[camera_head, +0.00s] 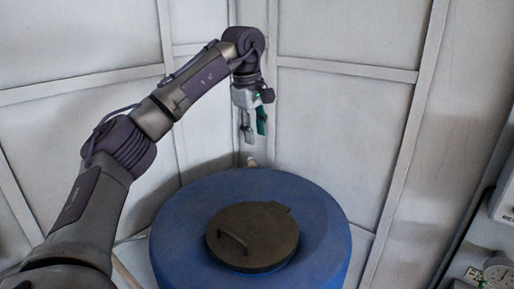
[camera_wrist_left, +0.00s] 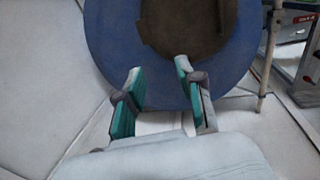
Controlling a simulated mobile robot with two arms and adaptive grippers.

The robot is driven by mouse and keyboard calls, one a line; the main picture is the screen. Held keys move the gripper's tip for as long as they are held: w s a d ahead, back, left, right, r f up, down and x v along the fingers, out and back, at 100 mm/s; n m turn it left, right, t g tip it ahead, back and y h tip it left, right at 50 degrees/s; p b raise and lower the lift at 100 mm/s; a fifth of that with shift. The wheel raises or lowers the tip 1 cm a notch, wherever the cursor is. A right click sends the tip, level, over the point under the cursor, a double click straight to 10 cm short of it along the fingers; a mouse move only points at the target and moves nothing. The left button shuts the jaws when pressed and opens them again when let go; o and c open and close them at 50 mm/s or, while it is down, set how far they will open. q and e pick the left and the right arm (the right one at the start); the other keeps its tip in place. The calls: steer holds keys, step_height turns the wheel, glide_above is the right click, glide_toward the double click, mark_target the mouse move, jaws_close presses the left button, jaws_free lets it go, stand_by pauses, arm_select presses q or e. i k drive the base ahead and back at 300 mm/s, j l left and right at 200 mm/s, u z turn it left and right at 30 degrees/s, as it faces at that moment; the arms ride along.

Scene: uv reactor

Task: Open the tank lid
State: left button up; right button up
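The blue tank (camera_head: 325,220) stands in the lower middle of the head view. Its round dark brown lid (camera_head: 270,240) lies flat on top, with a thin handle (camera_head: 233,240) on the lid's left side. My left gripper (camera_head: 254,138) hangs pointing down above and behind the tank's far rim, apart from the lid. In the left wrist view its two green-padded fingers (camera_wrist_left: 158,82) are spread with nothing between them. That view also shows part of the lid (camera_wrist_left: 190,25) and the blue tank top (camera_wrist_left: 110,45). My right gripper is in neither view.
Pale panelled walls (camera_head: 340,110) meet in a corner close behind the tank. Equipment with a gauge (camera_head: 497,274) stands at the lower right. A thin post (camera_wrist_left: 268,50) rises beside the tank in the wrist view. The space above the lid is free.

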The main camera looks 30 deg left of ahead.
mark_target(250, 237)
steer(key=k, duration=1.5)
